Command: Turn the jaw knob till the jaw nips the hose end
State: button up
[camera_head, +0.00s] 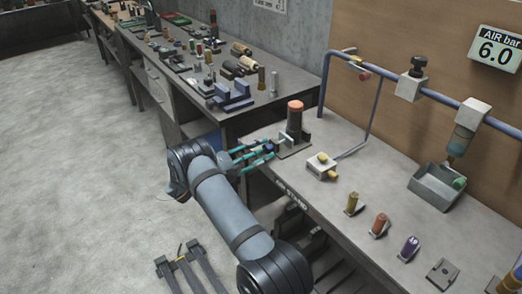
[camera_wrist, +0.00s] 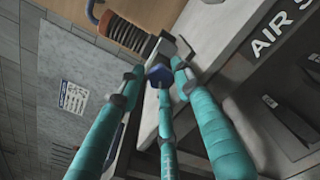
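A blue jaw knob (camera_wrist: 159,75) sits in the wrist view between the teal fingertips of my gripper (camera_wrist: 157,82). A small gap shows beside the left finger; contact at the other fingers cannot be told. Behind the knob is a metal jaw fixture (camera_wrist: 180,46) beside a ribbed orange-brown hose end (camera_wrist: 125,32). Whether the jaw touches the hose is not clear. In the head view, the hose end (camera_head: 295,106) stands upright with an orange top on a dark base plate at the bench's left corner. My gripper (camera_head: 268,150) reaches it from the left, fingers spread.
A grey tray (camera_head: 437,188) stands farther right. A cluttered second bench (camera_head: 205,75) lies behind.

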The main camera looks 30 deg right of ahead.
jog(key=c, duration=0.3)
grip_shut()
jog(key=m+b, duration=0.2)
jog(key=shift+f+m+b, duration=0.25)
jog(key=shift+m+b, duration=0.1)
jog(key=shift+m, duration=0.05)
jog(key=shift+r+m+b, duration=0.1)
jog(key=shift+m+b, duration=0.55)
jog(key=shift+m, duration=0.55)
jog(key=shift+r+m, duration=0.15)
jog(key=shift+m, duration=0.15)
jog(key=shift+o, duration=1.5)
grip_release()
